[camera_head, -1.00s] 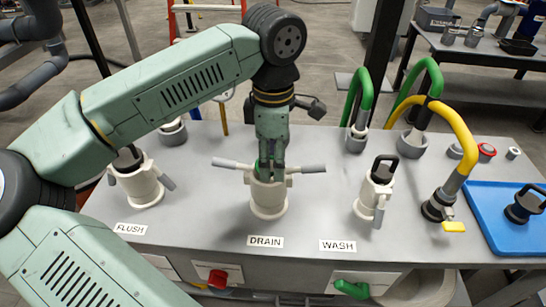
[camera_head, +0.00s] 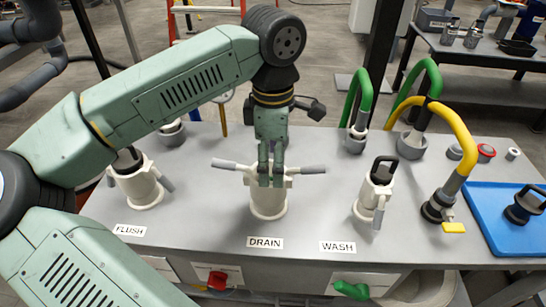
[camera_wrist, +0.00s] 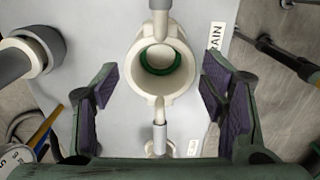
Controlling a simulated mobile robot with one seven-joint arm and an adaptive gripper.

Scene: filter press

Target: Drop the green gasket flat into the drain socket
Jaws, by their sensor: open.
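The drain socket (camera_head: 268,203) is a cream upright cup with two grey-tipped side levers, standing behind the DRAIN label. Its round open mouth faces the wrist view (camera_wrist: 140,82). The green gasket (camera_wrist: 161,71) lies down inside the socket, showing as a green ring along the inner wall. It looks about level, but I cannot tell whether it is fully seated. My gripper (camera_head: 271,180) is over the socket mouth, pointing down. In the wrist view its purple-padded fingers (camera_wrist: 158,84) are spread apart on either side of the socket, with nothing between them.
The FLUSH socket (camera_head: 141,188) stands left and the WASH socket (camera_head: 372,203) right, both with side levers. Further right are green and yellow hoses (camera_head: 455,130) and a blue tray (camera_head: 490,232). Bare grey bench top lies between the sockets.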

